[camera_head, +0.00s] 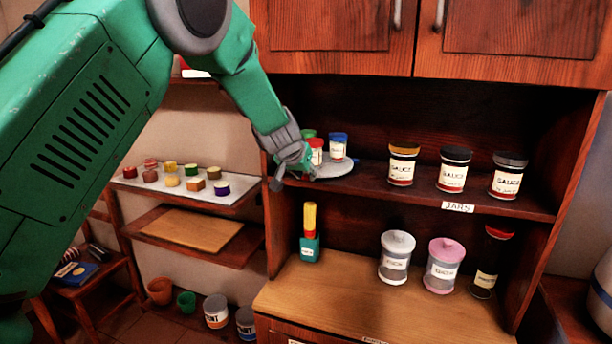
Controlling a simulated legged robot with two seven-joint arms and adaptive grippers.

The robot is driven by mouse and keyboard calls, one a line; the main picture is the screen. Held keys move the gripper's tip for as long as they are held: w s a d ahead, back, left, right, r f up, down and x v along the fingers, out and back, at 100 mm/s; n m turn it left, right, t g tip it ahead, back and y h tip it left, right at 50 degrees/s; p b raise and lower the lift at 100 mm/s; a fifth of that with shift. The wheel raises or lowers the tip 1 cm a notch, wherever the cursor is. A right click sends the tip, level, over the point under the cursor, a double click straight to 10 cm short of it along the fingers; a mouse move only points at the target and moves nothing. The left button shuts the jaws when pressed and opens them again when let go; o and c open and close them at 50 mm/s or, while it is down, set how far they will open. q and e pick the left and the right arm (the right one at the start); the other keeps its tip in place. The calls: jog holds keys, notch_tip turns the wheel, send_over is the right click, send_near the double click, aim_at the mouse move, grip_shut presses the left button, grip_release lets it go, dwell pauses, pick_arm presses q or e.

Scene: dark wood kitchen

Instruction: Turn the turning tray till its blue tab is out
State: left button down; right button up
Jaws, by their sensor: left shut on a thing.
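The turning tray (336,170) is a grey round disc at the left end of the upper shelf. Small jars stand on it: one with a blue lid (338,148), one with a red lid (316,150), and a green-topped one (308,134) partly hidden. My left gripper (293,167) is at the tray's left edge, shut on it, with its fingers covering that part of the rim. My right gripper is not in view.
Three sauce jars (452,170) stand right of the tray above a JARS label (458,207). The shelf's left upright (270,215) is close to my gripper. A green bottle with a yellow top (310,234) and canisters (396,258) stand on the counter below.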

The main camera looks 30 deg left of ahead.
aim_at(285, 178)
pick_arm(q)
jog(key=shift+w+a+f+m+h+b, duration=0.1)
jog(key=shift+a+m+h+b, duration=0.95)
jog(key=shift+a+m, duration=0.55)
jog(key=shift+a+m+h+b, duration=0.75)
jog(key=shift+a+m+h, duration=0.65)
jog(key=shift+a, duration=0.5)
jog(key=c, duration=1.4)
grip_release()
jog(key=shift+w, duration=0.1)
